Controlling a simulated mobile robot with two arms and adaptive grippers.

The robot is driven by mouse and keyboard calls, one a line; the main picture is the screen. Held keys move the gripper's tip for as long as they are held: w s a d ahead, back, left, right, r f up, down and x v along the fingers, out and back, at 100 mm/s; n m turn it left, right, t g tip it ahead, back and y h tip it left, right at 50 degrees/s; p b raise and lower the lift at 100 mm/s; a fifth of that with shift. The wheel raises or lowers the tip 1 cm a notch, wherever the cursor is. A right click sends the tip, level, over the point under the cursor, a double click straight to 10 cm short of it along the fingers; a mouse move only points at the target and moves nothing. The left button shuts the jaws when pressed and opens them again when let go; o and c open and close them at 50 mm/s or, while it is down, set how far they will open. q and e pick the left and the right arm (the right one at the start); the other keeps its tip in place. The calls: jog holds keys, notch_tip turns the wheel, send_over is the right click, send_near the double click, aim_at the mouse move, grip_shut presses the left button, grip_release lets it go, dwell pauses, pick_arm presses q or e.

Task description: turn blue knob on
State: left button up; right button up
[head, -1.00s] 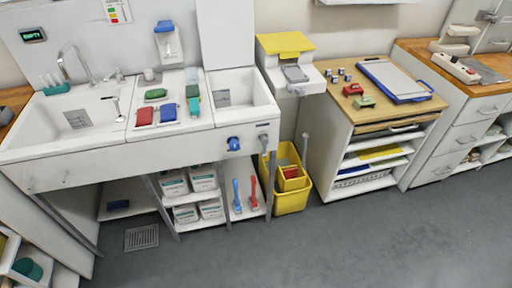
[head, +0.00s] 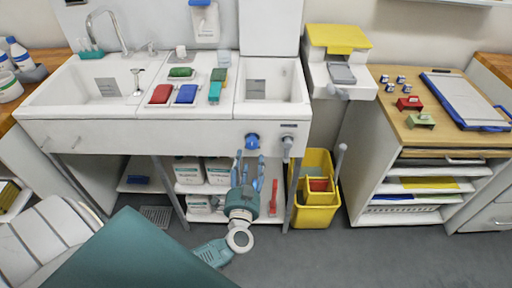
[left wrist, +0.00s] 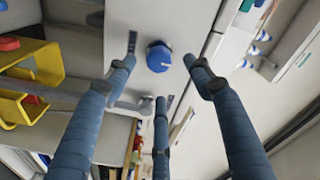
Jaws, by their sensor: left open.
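The blue knob (head: 252,141) sits on the white front panel of the sink unit, under the small right basin. In the left wrist view the round blue knob (left wrist: 159,57) shows straight ahead, with a pale pointer mark on its face. My left gripper (head: 248,160) is just below and in front of the knob in the head view. Its blue fingers (left wrist: 158,75) are spread apart and empty, with the knob beyond the tips and between them. I see no contact with the knob. My right gripper is in neither view.
A grey fitting (head: 287,142) sits right of the knob. A yellow bucket (head: 316,214) stands on the floor to the right. A red-handled brush (head: 273,198) and white boxes (head: 189,171) are on the shelf below the sink. Open floor lies in front of the wooden-topped cabinet (head: 440,127).

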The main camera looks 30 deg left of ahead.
aim_at(252, 146)
pick_arm(q)
jog(key=x, duration=0.7)
jog(key=shift+w+f+b, duration=0.1)
jog(key=shift+w+b, duration=0.2)
jog(key=c, duration=1.2)
